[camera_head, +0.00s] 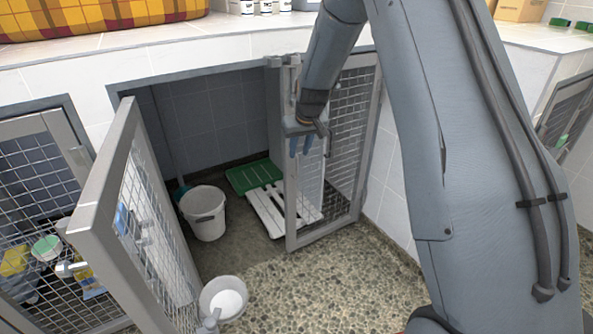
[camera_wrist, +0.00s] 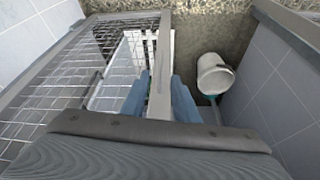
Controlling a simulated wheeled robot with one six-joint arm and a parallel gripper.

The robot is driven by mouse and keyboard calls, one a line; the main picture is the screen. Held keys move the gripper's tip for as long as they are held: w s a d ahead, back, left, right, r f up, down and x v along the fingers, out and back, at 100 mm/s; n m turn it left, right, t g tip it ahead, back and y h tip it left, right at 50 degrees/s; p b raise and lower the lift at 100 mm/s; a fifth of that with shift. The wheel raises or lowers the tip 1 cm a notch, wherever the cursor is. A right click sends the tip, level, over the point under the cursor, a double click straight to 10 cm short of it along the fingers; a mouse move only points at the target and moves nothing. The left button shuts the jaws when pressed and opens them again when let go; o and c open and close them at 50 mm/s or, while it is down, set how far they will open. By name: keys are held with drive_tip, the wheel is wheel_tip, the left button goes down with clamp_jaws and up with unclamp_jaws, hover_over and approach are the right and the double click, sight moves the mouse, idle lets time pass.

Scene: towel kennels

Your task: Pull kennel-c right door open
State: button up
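The kennel in the middle has a right door (camera_head: 291,212), a grey metal frame with wire mesh. In the wrist view my two blue fingers (camera_wrist: 160,92) lie one on each side of the door's upright (camera_wrist: 160,50). They look close to it, but whether they press on it I cannot tell. The mesh (camera_wrist: 75,70) extends to the left there.
The left door (camera_head: 97,205) stands wide open toward me. A white bowl (camera_head: 222,300) is by the left door. The speckled floor (camera_head: 320,285) in front is clear.

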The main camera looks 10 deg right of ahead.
sight(297, 159)
drive_tip(key=b+x, duration=0.1)
drive_tip(key=x, duration=0.7)
drive_tip(key=shift+w+d, duration=0.1)
drive_tip(key=shift+w, duration=0.1)
clamp_jaws()
